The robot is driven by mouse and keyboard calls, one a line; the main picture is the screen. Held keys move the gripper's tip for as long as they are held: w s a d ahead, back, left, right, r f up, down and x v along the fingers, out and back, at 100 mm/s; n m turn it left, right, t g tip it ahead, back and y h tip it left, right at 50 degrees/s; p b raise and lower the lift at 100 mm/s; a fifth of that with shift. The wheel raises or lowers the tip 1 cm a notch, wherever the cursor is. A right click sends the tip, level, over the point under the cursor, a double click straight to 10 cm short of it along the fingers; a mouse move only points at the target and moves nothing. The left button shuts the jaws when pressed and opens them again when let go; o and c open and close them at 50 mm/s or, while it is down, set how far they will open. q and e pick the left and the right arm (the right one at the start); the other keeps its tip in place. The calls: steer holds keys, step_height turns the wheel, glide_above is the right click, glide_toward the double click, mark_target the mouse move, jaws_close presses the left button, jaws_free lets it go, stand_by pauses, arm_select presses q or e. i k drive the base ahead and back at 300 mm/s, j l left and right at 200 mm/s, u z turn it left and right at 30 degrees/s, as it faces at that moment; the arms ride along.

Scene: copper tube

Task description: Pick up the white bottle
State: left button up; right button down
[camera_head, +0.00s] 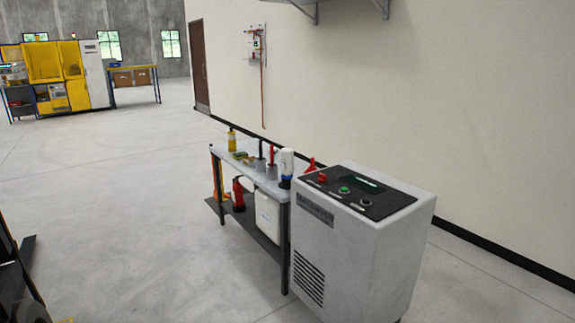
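A white bottle (287,162) stands upright at the near right end of a grey work table (227,152), close to the wall. The bottle's lower part looks dark blue, and the large grey machine stands just to its right. A larger white container (267,217) sits on the table's lower shelf.
The grey machine (355,235) with a dark control panel stands at the table's near end. A yellow bottle (231,140) stands at the far end. A red extinguisher-like cylinder (238,194) is on the lower shelf. Open floor (130,220) lies left of the table.

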mark_target(286, 162)
steer(key=i+j, duration=0.15)
steer(key=i, duration=0.35)
steer(key=i+j+u, duration=0.15)
steer(key=i, duration=0.4)
steer(key=i+j, duration=0.15)
steer(key=i, duration=0.35)
steer(key=u, duration=0.05)
